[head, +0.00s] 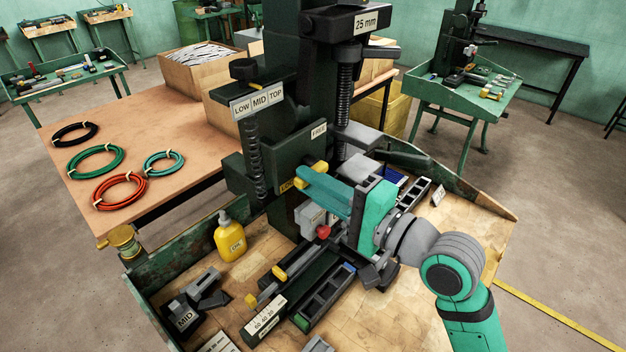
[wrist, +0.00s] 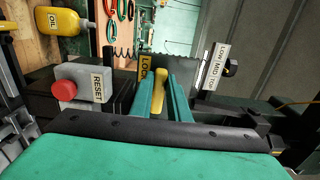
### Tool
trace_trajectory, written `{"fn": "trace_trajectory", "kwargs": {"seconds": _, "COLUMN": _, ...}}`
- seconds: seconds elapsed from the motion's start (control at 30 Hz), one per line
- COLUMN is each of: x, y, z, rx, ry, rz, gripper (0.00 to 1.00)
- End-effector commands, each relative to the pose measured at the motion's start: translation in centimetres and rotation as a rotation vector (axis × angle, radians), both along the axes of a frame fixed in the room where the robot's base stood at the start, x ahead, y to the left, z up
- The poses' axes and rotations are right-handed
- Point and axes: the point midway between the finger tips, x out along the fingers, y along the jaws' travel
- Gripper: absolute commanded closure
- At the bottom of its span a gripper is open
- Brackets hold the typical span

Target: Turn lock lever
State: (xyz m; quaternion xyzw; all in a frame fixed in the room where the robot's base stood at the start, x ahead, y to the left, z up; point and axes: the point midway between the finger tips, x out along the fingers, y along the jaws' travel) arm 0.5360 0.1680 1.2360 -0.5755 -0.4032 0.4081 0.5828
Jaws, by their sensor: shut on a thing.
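The yellow lock lever (head: 320,167) is on the dark press body, between a FREE label (head: 318,130) above and a LOCK label (head: 288,185) below left. My gripper (head: 305,177) reaches in from the right with its teal fingers closed about the lever. In the wrist view the lever (wrist: 160,82) stands between the two fingertips (wrist: 163,90), close beside the LOCK label (wrist: 146,68). The fingers hide part of the lever in the head view.
A grey box with a red RESET button (wrist: 64,91) sits near my fingers. A yellow oil bottle (head: 230,238) stands on the bench at left. A block marked MID (head: 190,312) and a scaled rail (head: 266,318) lie in front. A LOW-MID-TOP plate (head: 258,100) is above left.

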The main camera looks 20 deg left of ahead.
Motion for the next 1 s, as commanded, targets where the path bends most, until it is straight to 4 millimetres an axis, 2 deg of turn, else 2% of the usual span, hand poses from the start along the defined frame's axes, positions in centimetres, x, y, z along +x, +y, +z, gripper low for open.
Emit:
{"fn": "trace_trajectory", "kwargs": {"seconds": 0.57, "x": -0.06, "y": 0.03, "z": -0.20, "rx": -0.012, "ry": -0.027, "rz": 0.002, "gripper": 1.00}}
{"fn": "trace_trajectory", "kwargs": {"seconds": 0.6, "x": -0.06, "y": 0.03, "z": -0.21, "rx": -0.013, "ry": -0.026, "rz": 0.002, "gripper": 0.75}}
{"fn": "trace_trajectory", "kwargs": {"seconds": 0.63, "x": -0.06, "y": 0.03, "z": -0.21, "rx": -0.012, "ry": -0.027, "rz": 0.002, "gripper": 0.68}}
{"fn": "trace_trajectory", "kwargs": {"seconds": 1.0, "x": -0.09, "y": -0.28, "z": -0.16, "rx": -0.010, "ry": -0.025, "rz": 0.000, "gripper": 0.66}}
